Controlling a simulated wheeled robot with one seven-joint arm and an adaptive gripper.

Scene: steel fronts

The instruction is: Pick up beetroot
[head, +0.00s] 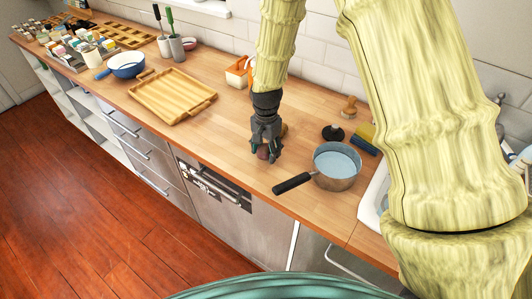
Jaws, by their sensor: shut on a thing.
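The beetroot (263,153) is a small dark purple-red lump low on the wooden counter, between the fingers of my gripper. My gripper (265,152) is dark grey, points down, and is shut on the beetroot. The fingers hide much of the beetroot. I cannot tell whether it touches the counter. A small brown thing (284,129) shows just behind the gripper, partly hidden.
A saucepan (336,168) with its dark handle toward the front edge stands close right of my gripper. A wooden tray (172,97) lies to the left, with bare counter (221,128) between. A dark object (333,133) and the sink (374,196) are further right.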

